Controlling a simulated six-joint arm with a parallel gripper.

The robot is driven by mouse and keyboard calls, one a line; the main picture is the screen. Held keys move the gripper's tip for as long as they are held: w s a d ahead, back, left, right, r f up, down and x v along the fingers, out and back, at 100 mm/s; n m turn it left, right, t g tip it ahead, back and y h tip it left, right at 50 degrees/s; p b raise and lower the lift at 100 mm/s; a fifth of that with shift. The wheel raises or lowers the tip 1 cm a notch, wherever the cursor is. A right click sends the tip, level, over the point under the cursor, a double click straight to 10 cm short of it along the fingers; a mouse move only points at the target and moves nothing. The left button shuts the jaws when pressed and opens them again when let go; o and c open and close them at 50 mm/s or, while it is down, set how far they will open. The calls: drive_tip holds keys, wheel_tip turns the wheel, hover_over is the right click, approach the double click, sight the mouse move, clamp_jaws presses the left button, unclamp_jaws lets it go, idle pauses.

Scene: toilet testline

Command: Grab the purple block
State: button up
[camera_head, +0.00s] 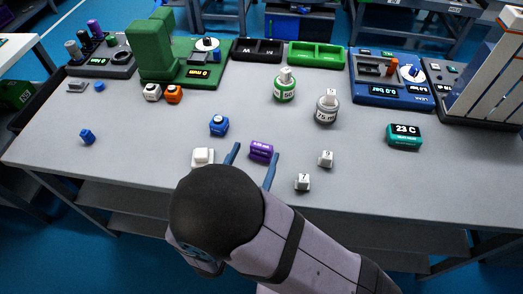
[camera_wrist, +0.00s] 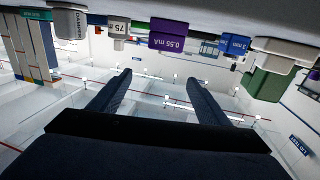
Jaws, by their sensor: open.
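The purple block (camera_head: 261,151) lies on the grey table near its front edge, with a small label reading 0.55 mA. In the wrist view the purple block (camera_wrist: 168,35) shows at the top, upside down, beyond the fingertips and between their lines. My gripper (camera_head: 254,155) is open and empty, with its two blue fingers on either side of the block in the head view. In the wrist view the open fingers (camera_wrist: 158,78) have nothing between them. No contact with the block shows; the exact height gap cannot be told.
A white block (camera_head: 203,157) sits close left of the gripper, and a blue block (camera_head: 219,125) behind it. A green machine (camera_head: 160,55) and a blue device (camera_head: 390,80) line the back. Table surface behind the purple block is clear.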

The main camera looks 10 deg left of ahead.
sight(261, 148)
wheel_tip(261, 148, down, 5)
drive_tip(key=shift+r, duration=0.1)
drive_tip(key=shift+w+d, duration=0.2)
drive_tip(key=shift+w, duration=0.9)
drive_tip(key=shift+w+d+r+p, duration=0.15)
drive_tip(key=shift+w+p, duration=0.2)
drive_tip(key=shift+w, duration=0.35)
drive_tip(key=shift+w+d+r+p, duration=0.15)
drive_tip(key=shift+w+p, duration=0.2)
drive_tip(key=shift+w, duration=0.4)
drive_tip(key=shift+w+r+p, duration=0.15)
drive_tip(key=shift+w+p, duration=0.2)
drive_tip(key=shift+w, duration=0.8)
drive_tip(key=c, duration=1.2)
